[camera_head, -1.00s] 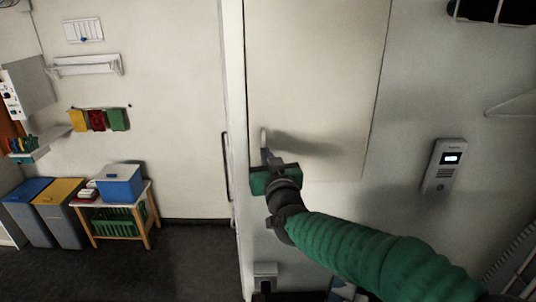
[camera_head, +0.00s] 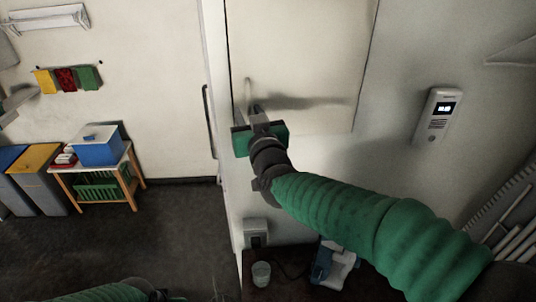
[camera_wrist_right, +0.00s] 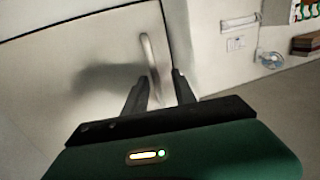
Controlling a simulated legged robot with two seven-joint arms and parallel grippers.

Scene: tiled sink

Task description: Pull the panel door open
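The panel door (camera_head: 300,60) is a pale flat panel in the wall and looks shut. Its small upright handle (camera_head: 248,88) is near its lower left edge. My right gripper (camera_head: 255,108) is just below the handle in the head view. In the right wrist view the two fingers (camera_wrist_right: 160,90) are apart, and the handle (camera_wrist_right: 148,55) rises beyond and between their tips. I cannot tell whether they touch it. My left gripper (camera_head: 162,295) shows only in part at the bottom edge of the head view; its fingers are not clear.
An intercom (camera_head: 437,115) is on the wall at right. Below the panel are a wall box (camera_head: 256,233), a cup (camera_head: 261,275) and a blue-white item (camera_head: 335,263). A small table (camera_head: 100,170) with a blue box and bins stand at left. The floor between is clear.

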